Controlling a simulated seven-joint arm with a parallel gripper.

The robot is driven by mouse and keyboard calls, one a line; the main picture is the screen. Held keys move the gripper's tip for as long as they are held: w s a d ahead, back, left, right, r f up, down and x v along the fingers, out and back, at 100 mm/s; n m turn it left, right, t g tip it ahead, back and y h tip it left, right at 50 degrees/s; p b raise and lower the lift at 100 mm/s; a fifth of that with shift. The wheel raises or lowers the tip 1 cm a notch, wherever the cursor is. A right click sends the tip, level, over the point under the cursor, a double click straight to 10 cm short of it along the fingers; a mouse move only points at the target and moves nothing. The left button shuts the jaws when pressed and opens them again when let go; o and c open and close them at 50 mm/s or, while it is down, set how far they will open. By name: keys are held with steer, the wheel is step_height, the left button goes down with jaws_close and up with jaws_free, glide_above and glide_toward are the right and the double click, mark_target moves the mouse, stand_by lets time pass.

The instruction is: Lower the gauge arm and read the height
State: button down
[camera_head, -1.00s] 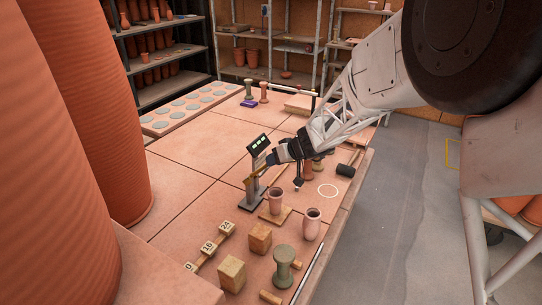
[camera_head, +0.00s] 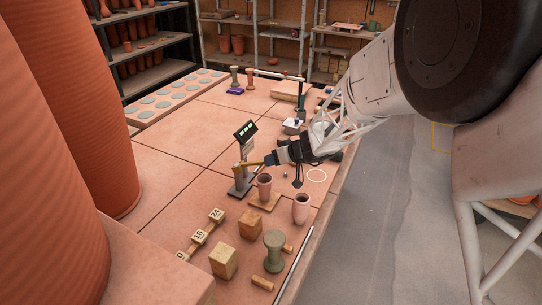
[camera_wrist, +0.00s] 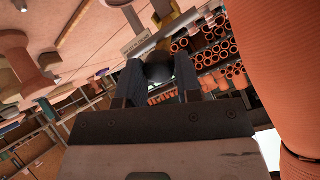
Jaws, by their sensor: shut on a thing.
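The height gauge stands on the table in the head view, with a dark upright base (camera_head: 241,188) and a black display (camera_head: 246,130) showing green marks too small to read. Its brass-coloured gauge arm (camera_head: 252,163) reaches right from the post, roughly level. My gripper (camera_head: 270,159) is at the arm's right end, above a pink cup (camera_head: 265,188) on a small wooden board (camera_head: 256,201). In the wrist view, the blue fingers of my gripper (camera_wrist: 159,67) are shut on a dark round knob (camera_wrist: 160,72). The contact is too small to see clearly in the head view.
A second pink cup (camera_head: 301,209) stands to the right. Numbered blocks (camera_head: 199,237), wooden blocks (camera_head: 223,261) and a green spool-shaped piece (camera_head: 274,251) lie in front. Large terracotta cylinders (camera_head: 40,160) fill the left. The table's middle left is clear.

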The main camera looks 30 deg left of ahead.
steer(key=shift+d+f, duration=0.1)
steer(key=shift+f, duration=0.05)
steer(key=c, duration=0.8)
jaws_free()
steer(key=shift+d, duration=0.1)
steer(key=v, duration=0.7)
steer(key=shift+d+r, duration=0.25)
